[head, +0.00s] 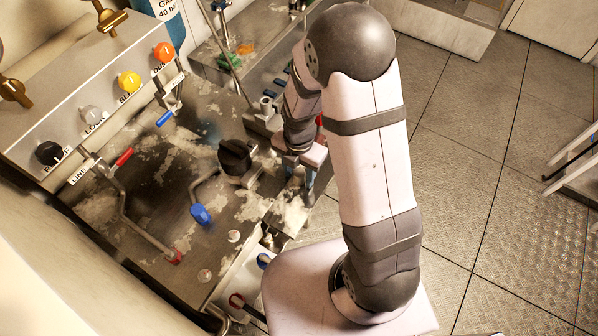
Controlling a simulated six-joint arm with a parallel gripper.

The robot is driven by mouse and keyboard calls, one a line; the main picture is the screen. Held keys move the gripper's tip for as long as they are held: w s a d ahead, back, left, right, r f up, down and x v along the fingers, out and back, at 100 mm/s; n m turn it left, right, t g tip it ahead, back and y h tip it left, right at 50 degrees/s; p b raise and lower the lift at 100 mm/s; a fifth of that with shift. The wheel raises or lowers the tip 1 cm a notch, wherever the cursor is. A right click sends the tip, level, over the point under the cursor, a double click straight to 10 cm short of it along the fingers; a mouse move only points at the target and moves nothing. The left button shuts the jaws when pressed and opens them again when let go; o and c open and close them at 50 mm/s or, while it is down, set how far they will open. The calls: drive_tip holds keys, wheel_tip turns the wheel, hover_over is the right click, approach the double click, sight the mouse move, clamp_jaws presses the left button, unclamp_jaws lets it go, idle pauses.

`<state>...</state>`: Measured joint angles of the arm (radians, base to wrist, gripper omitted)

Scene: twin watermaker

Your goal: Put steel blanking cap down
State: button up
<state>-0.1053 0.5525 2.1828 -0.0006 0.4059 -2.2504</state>
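My gripper (300,180) points down over the near right edge of the stained steel worktop (160,205). My own arm covers part of it from above. Its fingers are small and partly hidden, so I cannot tell whether they are open or shut, or hold anything. I cannot make out the steel blanking cap; it may be hidden by the gripper or the arm.
A black knob (235,156) stands left of my gripper. A blue-capped pipe (201,214) and a red-handled valve (124,157) rise from the worktop. A panel with coloured knobs (129,82) stands at left. The tiled floor (480,150) at right is mostly clear.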

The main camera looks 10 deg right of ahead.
sight(299, 173)
drive_tip(key=shift+r, duration=0.1)
wheel_tip(299, 173, up, 12)
drive_tip(key=b, duration=0.1)
drive_tip(key=s+d+m, duration=0.1)
drive_tip(key=s+m, duration=0.4)
drive_tip(key=m, duration=0.8)
drive_tip(key=s+d+f+m, duration=0.1)
drive_tip(key=s+m, duration=0.5)
drive_tip(key=m, duration=0.8)
drive_tip(key=shift+s+d, duration=0.3)
drive_tip(key=shift+d, duration=0.45)
drive_tip(key=shift+f, duration=0.1)
